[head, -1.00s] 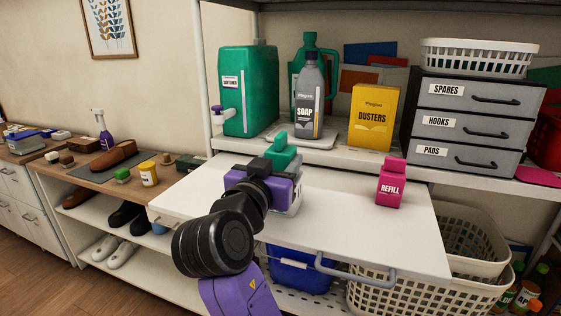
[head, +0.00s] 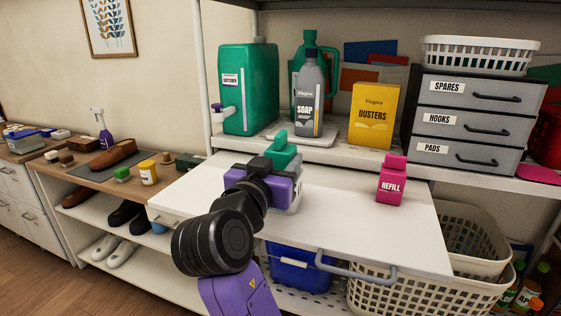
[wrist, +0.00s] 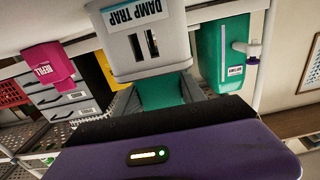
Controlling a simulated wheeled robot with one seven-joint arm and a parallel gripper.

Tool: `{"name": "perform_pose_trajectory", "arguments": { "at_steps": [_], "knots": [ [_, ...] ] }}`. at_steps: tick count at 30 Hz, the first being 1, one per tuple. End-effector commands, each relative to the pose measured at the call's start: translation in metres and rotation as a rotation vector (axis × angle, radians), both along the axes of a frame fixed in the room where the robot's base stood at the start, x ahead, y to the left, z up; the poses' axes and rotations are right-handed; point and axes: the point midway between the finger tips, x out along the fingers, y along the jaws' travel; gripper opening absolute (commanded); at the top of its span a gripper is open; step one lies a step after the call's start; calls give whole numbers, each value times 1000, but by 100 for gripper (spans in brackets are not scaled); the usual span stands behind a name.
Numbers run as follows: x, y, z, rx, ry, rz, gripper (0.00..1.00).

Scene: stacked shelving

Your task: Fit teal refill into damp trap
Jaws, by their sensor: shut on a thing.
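The teal refill (head: 284,148) is held between my gripper's fingers above the white pull-out board. It also shows between the fingers in the wrist view (wrist: 162,90). My gripper (wrist: 160,101) is shut on it. The damp trap (wrist: 148,46) is a pale grey box with two dark slots and a label, seen upside down in the wrist view, directly beyond the refill. In the head view my purple gripper body hides most of the trap; a pale edge (head: 297,197) shows. I cannot tell whether the refill touches the trap or sits in it.
A pink refill (head: 391,182) stands on the board (head: 345,215) to the right. Behind are a softener jug (head: 248,95), a soap bottle (head: 309,100), a dusters box (head: 373,115) and grey drawers (head: 465,125). The board between trap and pink refill is clear.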

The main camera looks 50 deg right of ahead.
Motion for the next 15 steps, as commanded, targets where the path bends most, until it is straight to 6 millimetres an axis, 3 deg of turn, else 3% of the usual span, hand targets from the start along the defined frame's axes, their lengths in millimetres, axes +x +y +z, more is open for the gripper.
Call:
{"name": "perform_pose_trajectory", "arguments": {
  "at_steps": [15],
  "knots": [
    [0,0,-8,0,0,0,3]
  ]
}}
